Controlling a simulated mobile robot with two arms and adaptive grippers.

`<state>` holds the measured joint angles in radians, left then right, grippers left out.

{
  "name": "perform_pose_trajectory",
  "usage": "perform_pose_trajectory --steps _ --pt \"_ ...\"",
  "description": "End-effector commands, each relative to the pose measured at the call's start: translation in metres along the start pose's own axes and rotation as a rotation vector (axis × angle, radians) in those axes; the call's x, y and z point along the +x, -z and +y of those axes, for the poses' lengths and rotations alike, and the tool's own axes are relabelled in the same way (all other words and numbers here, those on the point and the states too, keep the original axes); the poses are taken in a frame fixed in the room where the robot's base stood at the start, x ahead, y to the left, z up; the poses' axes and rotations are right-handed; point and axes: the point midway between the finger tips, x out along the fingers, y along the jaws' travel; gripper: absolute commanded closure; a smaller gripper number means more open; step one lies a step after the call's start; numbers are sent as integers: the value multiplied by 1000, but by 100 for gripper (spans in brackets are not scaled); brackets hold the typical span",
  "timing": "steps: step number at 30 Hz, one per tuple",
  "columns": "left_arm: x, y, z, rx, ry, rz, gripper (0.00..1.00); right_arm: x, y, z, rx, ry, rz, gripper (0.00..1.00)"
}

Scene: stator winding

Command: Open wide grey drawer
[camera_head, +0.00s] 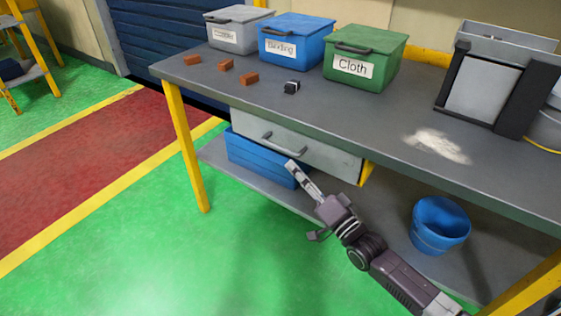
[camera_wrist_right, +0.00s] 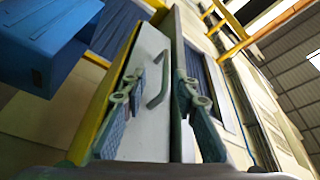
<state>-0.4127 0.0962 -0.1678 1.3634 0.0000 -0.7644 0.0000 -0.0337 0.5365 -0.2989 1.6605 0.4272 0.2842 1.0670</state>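The wide grey drawer (camera_head: 325,150) sits under the front edge of the workbench, and its front looks shut. Its curved grey handle (camera_head: 285,144) is at the middle of the front. My right gripper (camera_head: 302,200) is in front of and below the drawer, with its fingers spread and nothing between them. One finger points up toward the handle but looks apart from it. In the right wrist view, the drawer front (camera_wrist_right: 152,122) and handle (camera_wrist_right: 159,82) show beyond the open right gripper (camera_wrist_right: 160,98), with the handle between the fingers in the picture. My left gripper is not in view.
A blue box (camera_head: 250,158) stands on the lower shelf below the drawer, and a blue bucket (camera_head: 438,225) stands to the right. The workbench top (camera_head: 350,112) carries lidded bins and small orange blocks. The green floor (camera_head: 140,270) is clear at left.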

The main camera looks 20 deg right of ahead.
Motion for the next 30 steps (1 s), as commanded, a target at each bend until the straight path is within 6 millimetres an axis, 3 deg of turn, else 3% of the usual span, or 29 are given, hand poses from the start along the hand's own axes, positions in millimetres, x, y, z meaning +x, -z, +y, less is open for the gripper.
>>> perform_pose_trajectory --steps 4,12,18,28,30 --pt "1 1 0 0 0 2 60 13 9 -11 31 40 17 73" --pt "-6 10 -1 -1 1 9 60 55 10 -12 28 38 18 73" --pt "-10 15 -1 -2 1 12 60 76 9 -12 28 35 16 73" --pt "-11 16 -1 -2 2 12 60 80 9 -12 28 33 15 73" --pt "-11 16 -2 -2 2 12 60 80 9 -12 28 33 15 78"
